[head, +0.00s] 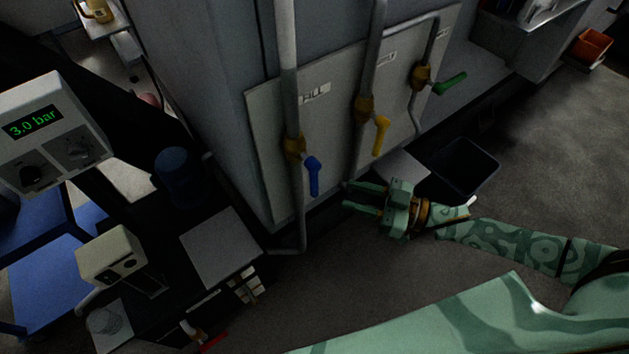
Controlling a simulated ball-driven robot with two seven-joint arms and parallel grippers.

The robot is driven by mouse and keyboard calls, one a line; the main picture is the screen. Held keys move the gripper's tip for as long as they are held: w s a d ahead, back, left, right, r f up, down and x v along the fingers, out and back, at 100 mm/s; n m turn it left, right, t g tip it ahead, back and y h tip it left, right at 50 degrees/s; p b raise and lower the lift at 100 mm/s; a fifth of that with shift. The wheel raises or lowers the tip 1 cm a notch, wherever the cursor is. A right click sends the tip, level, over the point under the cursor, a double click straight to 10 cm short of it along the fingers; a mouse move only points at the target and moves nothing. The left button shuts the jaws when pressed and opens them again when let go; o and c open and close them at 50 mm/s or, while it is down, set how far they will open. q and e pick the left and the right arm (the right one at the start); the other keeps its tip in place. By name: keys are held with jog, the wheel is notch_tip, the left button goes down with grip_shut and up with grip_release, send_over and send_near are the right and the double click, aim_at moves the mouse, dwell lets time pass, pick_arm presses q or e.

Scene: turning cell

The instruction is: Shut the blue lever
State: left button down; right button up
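The blue lever (313,177) sits on a brass valve (294,148) on the left grey pipe, beside the FILL label. It points down, roughly along the pipe and a little to its right. My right gripper (347,195) is to the right of the blue lever, with its fingers pointing left towards it. Its two fingers are apart with nothing between them, and a gap shows between the fingertips and the lever. My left gripper is not in view.
A yellow lever (381,135) points down on the middle pipe. A green lever (450,84) sticks out to the right. A black bin (462,168) stands behind my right gripper. A gauge (45,130) reads 3.0 bar. Open floor (345,275) lies in front of the panel.

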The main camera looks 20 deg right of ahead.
aim_at(314, 184)
jog(key=x, duration=0.9)
jog(key=shift+w+a+b, duration=0.25)
jog(key=shift+a+b, duration=0.05)
jog(key=shift+c, duration=0.4)
grip_shut()
